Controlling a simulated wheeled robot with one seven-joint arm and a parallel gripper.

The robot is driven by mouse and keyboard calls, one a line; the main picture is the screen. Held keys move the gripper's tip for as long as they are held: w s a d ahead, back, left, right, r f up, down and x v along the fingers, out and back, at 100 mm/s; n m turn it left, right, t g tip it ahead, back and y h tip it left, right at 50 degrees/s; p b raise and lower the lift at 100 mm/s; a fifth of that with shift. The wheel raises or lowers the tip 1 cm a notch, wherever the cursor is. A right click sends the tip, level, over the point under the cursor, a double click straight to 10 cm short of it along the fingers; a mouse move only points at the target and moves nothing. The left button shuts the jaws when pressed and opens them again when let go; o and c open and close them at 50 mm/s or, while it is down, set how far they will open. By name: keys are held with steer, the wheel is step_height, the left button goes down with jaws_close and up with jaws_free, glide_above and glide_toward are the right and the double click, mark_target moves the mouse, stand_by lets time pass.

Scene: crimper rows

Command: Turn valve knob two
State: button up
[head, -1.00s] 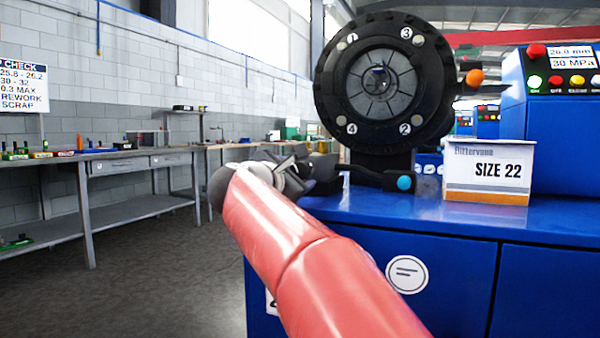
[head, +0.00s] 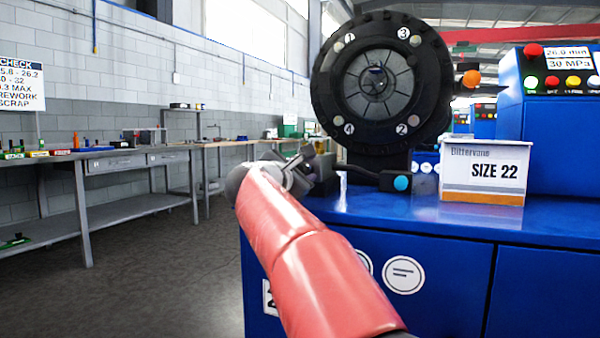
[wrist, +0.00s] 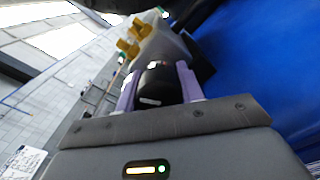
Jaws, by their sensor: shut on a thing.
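In the wrist view, my gripper (wrist: 158,84) has its two purple fingers on either side of a black knob (wrist: 157,88) with a white mark, and is shut on it. The knob sits at the near end of a grey body (wrist: 162,48) with brass-coloured fittings (wrist: 128,46). No number is readable on the knob, so I cannot tell from the picture whether it is knob two. In the head view, my gripper (head: 308,166) is at the left end of the blue machine, below the black crimper head (head: 328,93); my arm partly hides it and the knob is not clear there.
A white SIZE 22 box (head: 486,170) stands on the blue machine top (head: 440,214). A dark block with a blue button (head: 402,183) lies beside it. A control panel (head: 562,70) is at right. Workbenches (head: 110,155) line the wall at left, with open floor before them.

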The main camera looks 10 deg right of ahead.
steer(key=shift+n, duration=0.3)
steer(key=n+p, duration=0.2)
steer(key=shift+r+n, duration=0.1)
steer(key=shift+n, duration=0.3)
steer(key=n+p, duration=0.2)
steer(key=n, duration=0.2)
steer(key=shift+n+p, duration=0.3)
steer(key=shift+p, duration=0.05)
steer(key=n+p, duration=0.2)
steer(key=n, duration=0.2)
steer(key=shift+s+p, duration=0.1)
steer(key=shift+p, duration=0.25)
steer(key=shift+n+p, duration=0.8)
steer(key=shift+n, duration=0.7)
steer(key=o, duration=1)
